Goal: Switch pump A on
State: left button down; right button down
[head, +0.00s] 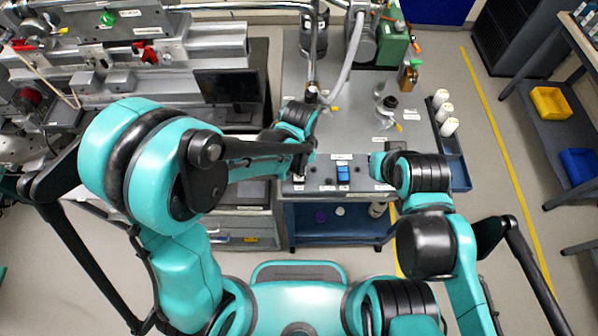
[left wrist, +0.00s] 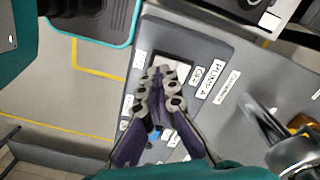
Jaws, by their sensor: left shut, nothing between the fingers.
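The PUMP A label (left wrist: 217,80) is on the grey control panel (left wrist: 205,47) in the left wrist view. A pale switch (left wrist: 174,67) lies beside it, partly covered by my fingertips. My left gripper (left wrist: 161,83) is shut and empty, its tips over or at this switch; I cannot tell whether they touch. A smaller label beside the switch reads like OFF. In the head view my left gripper (head: 299,174) is over the left front of the bench panel and hides the switch. My right wrist is over the panel's right side; its fingers are not clear.
White-capped bottles (head: 445,108) stand in a side tray at right. A monitor (head: 230,88) is at left.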

pick_arm(q)
jog(key=shift+f+b, duration=0.75)
jog(key=shift+f, duration=0.1)
jog(key=shift+r, duration=0.1)
jog(key=shift+r+p, duration=2.6)
jog(key=shift+r, duration=0.9)
